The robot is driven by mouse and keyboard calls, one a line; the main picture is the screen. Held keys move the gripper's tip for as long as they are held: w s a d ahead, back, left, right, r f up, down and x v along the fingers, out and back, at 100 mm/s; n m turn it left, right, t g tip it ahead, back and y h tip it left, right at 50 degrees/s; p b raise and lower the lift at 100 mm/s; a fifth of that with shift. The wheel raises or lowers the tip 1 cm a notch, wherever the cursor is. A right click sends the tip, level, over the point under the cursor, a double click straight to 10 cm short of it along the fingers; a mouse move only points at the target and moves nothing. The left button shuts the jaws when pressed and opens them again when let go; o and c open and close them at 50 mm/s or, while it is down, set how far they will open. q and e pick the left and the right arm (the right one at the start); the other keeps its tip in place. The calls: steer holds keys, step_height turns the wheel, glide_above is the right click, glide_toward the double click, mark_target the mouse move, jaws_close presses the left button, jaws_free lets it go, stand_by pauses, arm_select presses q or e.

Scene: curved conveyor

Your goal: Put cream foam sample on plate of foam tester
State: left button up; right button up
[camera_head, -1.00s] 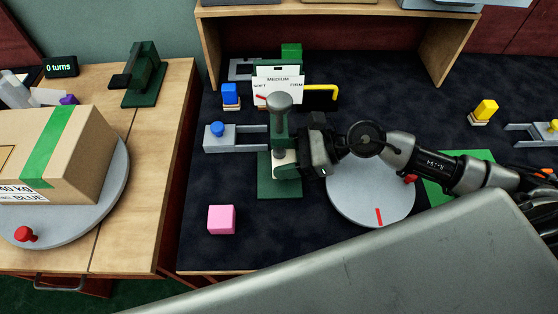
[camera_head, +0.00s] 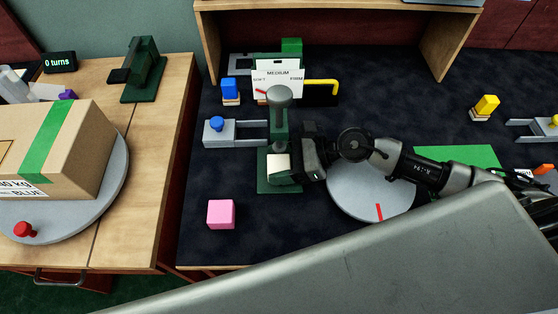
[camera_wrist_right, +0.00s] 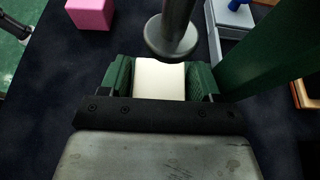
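The cream foam sample (camera_head: 278,168) is a small pale block at the front of the green foam tester (camera_head: 278,187), below its grey round plunger (camera_head: 279,95). My right gripper (camera_head: 296,163) reaches in from the right and is shut on the foam. In the right wrist view the foam (camera_wrist_right: 160,80) sits between the two green-padded fingers, with the plunger (camera_wrist_right: 171,38) just beyond and above it. The foam is low over the tester's plate; whether it touches the plate is hidden. My left gripper is not in view.
A pink cube (camera_head: 221,214) lies left of the tester's front. A grey bracket with a blue knob (camera_head: 231,132) is left of the tester. A firmness dial card (camera_head: 277,79) stands behind. A grey turntable (camera_head: 365,192) lies under my right arm.

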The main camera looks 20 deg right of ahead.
mark_target(284, 163)
steer(key=shift+r, duration=0.1)
steer(key=shift+r, duration=0.15)
steer(key=v, duration=0.2)
steer(key=b+v, duration=0.1)
steer(key=v, duration=0.3)
steer(key=shift+s+d+f, duration=0.15)
steer(key=shift+d+f, duration=0.1)
steer(key=shift+d, duration=0.1)
steer(key=v, duration=0.4)
steer(key=shift+d+r+b, duration=0.1)
steer(key=shift+b, duration=0.3)
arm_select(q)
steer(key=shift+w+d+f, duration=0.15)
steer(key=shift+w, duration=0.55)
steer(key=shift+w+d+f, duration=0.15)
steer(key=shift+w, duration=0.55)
arm_select(e)
steer(key=shift+s+d+r, duration=0.15)
steer(key=shift+d+r, duration=0.25)
steer(key=shift+d, duration=0.1)
